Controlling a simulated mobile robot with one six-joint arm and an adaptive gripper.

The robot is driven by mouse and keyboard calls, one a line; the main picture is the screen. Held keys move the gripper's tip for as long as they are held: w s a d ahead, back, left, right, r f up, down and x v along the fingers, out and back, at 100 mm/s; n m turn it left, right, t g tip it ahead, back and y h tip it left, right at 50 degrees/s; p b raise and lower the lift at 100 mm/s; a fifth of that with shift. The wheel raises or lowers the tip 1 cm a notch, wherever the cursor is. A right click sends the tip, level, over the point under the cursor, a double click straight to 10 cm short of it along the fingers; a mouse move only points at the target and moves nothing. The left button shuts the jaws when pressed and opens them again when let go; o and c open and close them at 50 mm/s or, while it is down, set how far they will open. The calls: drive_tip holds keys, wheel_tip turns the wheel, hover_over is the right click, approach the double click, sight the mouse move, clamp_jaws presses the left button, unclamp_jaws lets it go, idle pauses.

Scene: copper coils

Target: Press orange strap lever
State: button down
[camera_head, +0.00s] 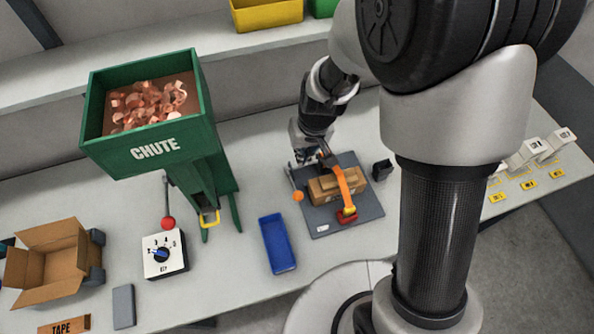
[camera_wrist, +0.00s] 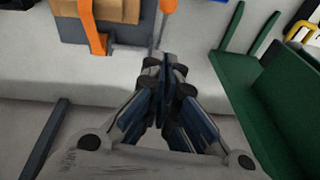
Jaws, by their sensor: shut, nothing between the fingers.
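The lever's orange knob (camera_head: 298,196) is at the left edge of a dark grey plate (camera_head: 372,208), on a thin shaft. The knob also shows at the top edge of the wrist view (camera_wrist: 168,6). An orange strap (camera_head: 343,183) runs over a small cardboard box (camera_head: 322,190) on the plate and ends at a red part (camera_head: 347,217). The strap also shows in the wrist view (camera_wrist: 94,32). My gripper (camera_head: 304,157) is shut and empty, behind the knob near the plate's back left corner. In the wrist view its fingertips (camera_wrist: 166,62) are close to the lever shaft; I cannot tell whether they touch.
A blue tray (camera_head: 277,243) lies left of the plate. The green chute (camera_head: 150,150) with copper coils stands further left, near a red-knobbed lever (camera_head: 168,223) and a dial box (camera_head: 165,255). A small black cup (camera_head: 382,170) is right of the plate. An open carton (camera_head: 50,265) is far left.

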drive_tip(key=b, duration=0.3)
approach(292, 183)
drive_tip(key=shift+s+d+f+b, duration=0.1)
drive_tip(key=shift+s+f+b, duration=0.2)
drive_tip(key=shift+f+b, duration=0.35)
drive_tip(key=shift+s+d+f+b, duration=0.15)
drive_tip(key=shift+s+f+b, duration=0.15)
drive_tip(key=shift+f+b, duration=0.35)
